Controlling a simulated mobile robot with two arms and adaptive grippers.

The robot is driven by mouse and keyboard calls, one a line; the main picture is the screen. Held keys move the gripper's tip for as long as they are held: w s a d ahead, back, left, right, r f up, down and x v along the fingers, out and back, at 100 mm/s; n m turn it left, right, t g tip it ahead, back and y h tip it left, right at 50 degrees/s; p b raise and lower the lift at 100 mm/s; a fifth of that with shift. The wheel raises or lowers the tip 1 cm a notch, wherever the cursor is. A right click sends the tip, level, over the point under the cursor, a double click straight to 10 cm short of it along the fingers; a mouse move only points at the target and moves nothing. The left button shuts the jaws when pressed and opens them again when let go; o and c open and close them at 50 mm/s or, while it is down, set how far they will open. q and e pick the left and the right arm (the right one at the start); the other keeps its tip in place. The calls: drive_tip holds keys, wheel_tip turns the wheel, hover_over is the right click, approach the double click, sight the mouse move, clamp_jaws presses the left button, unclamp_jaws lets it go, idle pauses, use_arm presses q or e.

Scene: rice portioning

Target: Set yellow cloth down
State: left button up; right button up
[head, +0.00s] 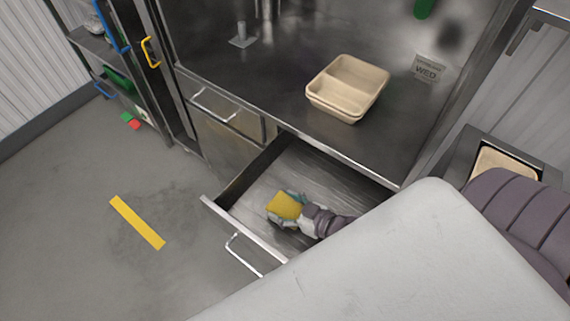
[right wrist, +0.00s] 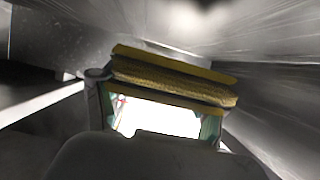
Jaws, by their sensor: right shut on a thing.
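The yellow cloth (head: 284,206) is a small folded pad. It is in my right gripper (head: 290,215), which is shut on it, inside the open drawer (head: 257,232) in the head view. In the right wrist view the folded cloth (right wrist: 175,78) lies across the fingers of my right gripper (right wrist: 155,110), its layers showing edge-on. The metal drawer walls surround it there. I cannot tell whether the cloth touches the drawer bottom. My left gripper is not in view.
A beige two-compartment tray (head: 347,88) stands on the steel counter (head: 290,92) above the drawer. The drawer's front handle (head: 243,254) sticks out over the floor. A shelf rack (head: 108,62) stands at the left. A yellow floor strip (head: 137,222) marks clear floor.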

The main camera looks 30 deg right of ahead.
sight(290, 210)
drive_tip(key=shift+f, duration=0.15)
drive_tip(key=shift+a+f, duration=0.15)
drive_tip(key=shift+f, duration=0.45)
drive_tip(key=o, duration=1)
drive_tip(key=shift+s+f+b, duration=0.15)
drive_tip(key=shift+b, duration=0.15)
drive_tip(key=shift+o, duration=0.2)
drive_tip(key=shift+r, duration=0.25)
drive_tip(key=shift+r+p, duration=0.45)
drive_tip(key=shift+r, duration=0.1)
drive_tip(key=v, duration=0.7)
drive_tip(key=shift+f+b, duration=0.1)
drive_tip(key=shift+b, duration=0.3)
drive_tip(key=shift+s+d, duration=0.1)
drive_tip(key=shift+d, duration=0.15)
